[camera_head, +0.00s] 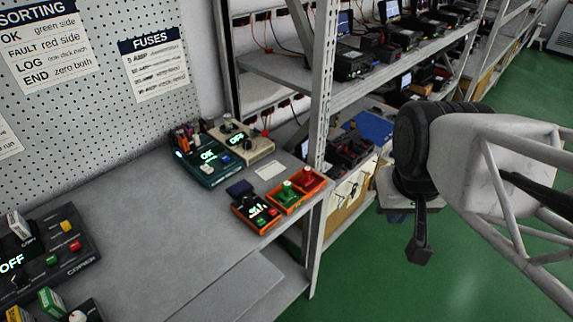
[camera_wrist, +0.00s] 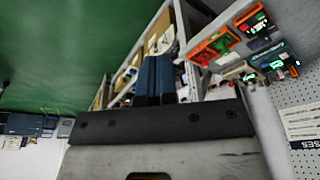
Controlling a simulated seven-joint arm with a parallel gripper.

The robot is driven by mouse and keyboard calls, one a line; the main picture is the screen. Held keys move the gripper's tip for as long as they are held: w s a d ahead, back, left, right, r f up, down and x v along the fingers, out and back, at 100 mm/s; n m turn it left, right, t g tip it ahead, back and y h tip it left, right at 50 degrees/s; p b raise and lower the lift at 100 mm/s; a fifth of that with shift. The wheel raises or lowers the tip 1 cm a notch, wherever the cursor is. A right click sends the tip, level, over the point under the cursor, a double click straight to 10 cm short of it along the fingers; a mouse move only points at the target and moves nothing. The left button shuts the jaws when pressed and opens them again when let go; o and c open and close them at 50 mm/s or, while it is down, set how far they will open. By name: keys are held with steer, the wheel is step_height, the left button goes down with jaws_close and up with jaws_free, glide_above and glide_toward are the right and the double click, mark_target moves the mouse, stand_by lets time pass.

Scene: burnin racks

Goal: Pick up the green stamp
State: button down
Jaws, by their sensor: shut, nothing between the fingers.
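The green stamp (camera_head: 287,189) stands in an orange tray (camera_head: 283,207) near the right end of the grey bench in the head view. The stamp is small and hard to make out in the wrist view, where the orange trays show at upper right. A red stamp (camera_head: 307,177) stands in the adjoining orange tray, just behind and to the right. My gripper (camera_head: 419,252) is to the right of the bench, over the green floor, well apart from the stamps. In the wrist view its two dark fingers (camera_wrist: 154,80) are together and empty.
A small orange-edged counter (camera_head: 256,212) sits beside the green stamp's tray. Behind it are a teal device (camera_head: 208,165) and a beige device (camera_head: 243,141). A shelf post (camera_head: 321,120) rises beyond the bench's right edge. The bench middle is clear.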

steer(key=c, duration=1)
jaws_free()
steer(key=shift+c, duration=0.2)
steer(key=shift+w, duration=0.1)
steer(key=m+t, duration=0.1)
steer(key=m, duration=1.7)
glide_above(287, 185)
steer(key=s, duration=0.2)
step_height(287, 185, down, 15)
steer(key=shift+x, duration=1.3)
